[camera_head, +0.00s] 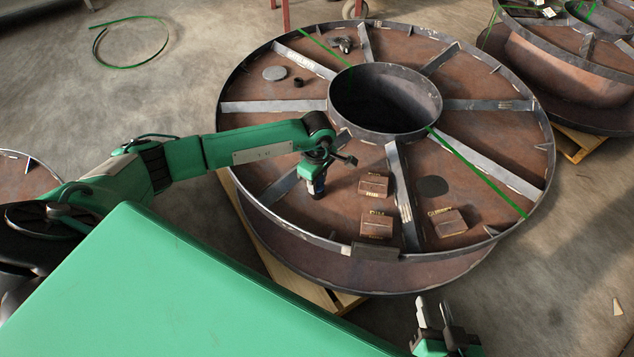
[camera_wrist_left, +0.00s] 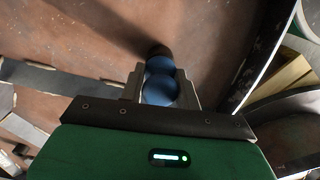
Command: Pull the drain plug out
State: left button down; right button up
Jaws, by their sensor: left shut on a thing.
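A blue, round-topped piece, which I take to be the drain plug (camera_wrist_left: 160,90), sits between the fingers of my left gripper (camera_wrist_left: 161,82) in the left wrist view. A second rounded blue part shows just beyond it. In the head view my left gripper (camera_head: 316,188) points down into a front-left compartment of the rusty steel reel (camera_head: 300,238). It is shut on the blue piece, low over the reel's plate. I cannot tell whether the piece is seated in a hole or clear of it. My right gripper (camera_head: 434,314) is open and empty, in front of the reel.
Wooden blocks (camera_head: 375,185) lie on the plate right of my left gripper. Upright ribs (camera_head: 403,200) and the hub ring (camera_head: 385,100) divide the reel. A dark disc (camera_head: 432,186) and a grey disc (camera_head: 274,73) lie on it. Another reel (camera_head: 560,62) stands at the upper right.

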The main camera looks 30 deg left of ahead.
pick_arm(q)
jog(key=shift+r, duration=0.4)
jog(key=shift+r+p, duration=2.5)
jog(key=shift+r, duration=1.3)
